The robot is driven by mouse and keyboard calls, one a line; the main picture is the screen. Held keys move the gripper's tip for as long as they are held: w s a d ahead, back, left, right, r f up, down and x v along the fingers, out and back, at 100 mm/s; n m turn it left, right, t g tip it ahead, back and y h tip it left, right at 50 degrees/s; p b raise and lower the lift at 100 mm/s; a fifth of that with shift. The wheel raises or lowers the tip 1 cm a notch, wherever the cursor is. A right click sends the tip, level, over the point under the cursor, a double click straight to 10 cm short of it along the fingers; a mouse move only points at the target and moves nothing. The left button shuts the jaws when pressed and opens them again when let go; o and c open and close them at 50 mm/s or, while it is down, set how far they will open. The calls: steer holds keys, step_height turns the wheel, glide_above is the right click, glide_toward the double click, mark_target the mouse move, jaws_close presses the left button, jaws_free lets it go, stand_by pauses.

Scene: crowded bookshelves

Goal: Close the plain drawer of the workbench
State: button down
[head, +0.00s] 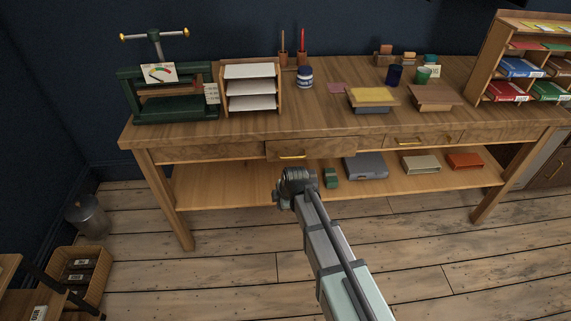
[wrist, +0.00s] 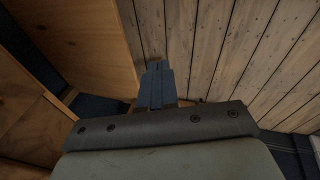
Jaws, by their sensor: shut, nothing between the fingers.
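The wooden workbench (head: 220,131) stands along the dark wall in the head view. Its left front drawer (head: 325,147), with a brass handle, juts out a little from the front. A second handled drawer (head: 425,138) to the right looks flush. My gripper (head: 284,191) is in front of the bench, just below the jutting drawer in the picture; whether it touches is unclear. Its fingertips are hard to make out in the head view. In the wrist view the fingers (wrist: 155,82) are together, with nothing between them, and wooden surfaces lie beyond.
The lower shelf (head: 225,188) holds a green block (head: 331,177), a grey box (head: 366,165) and other boxes. A press (head: 160,100), a paper tray (head: 251,88) and a rack stand on top. A bin (head: 87,217) and basket are at left. Floor in front is clear.

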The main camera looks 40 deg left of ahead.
steer(key=w+d+r+n+t+h, duration=0.1)
steer(key=w+d+n+t, duration=0.45)
steer(key=d+t, duration=0.4)
steer(key=s+a+r+n+y, duration=0.4)
steer(key=a+r+n+y, duration=0.3)
steer(key=n, duration=0.4)
step_height(320, 180, up, 2)
steer(key=shift+s+y, duration=0.3)
steer(key=shift+y, duration=0.4)
steer(key=x, duration=1.3)
steer(key=shift+w, duration=0.45)
steer(key=shift+a+r+t, duration=0.1)
steer(key=shift+t, duration=0.15)
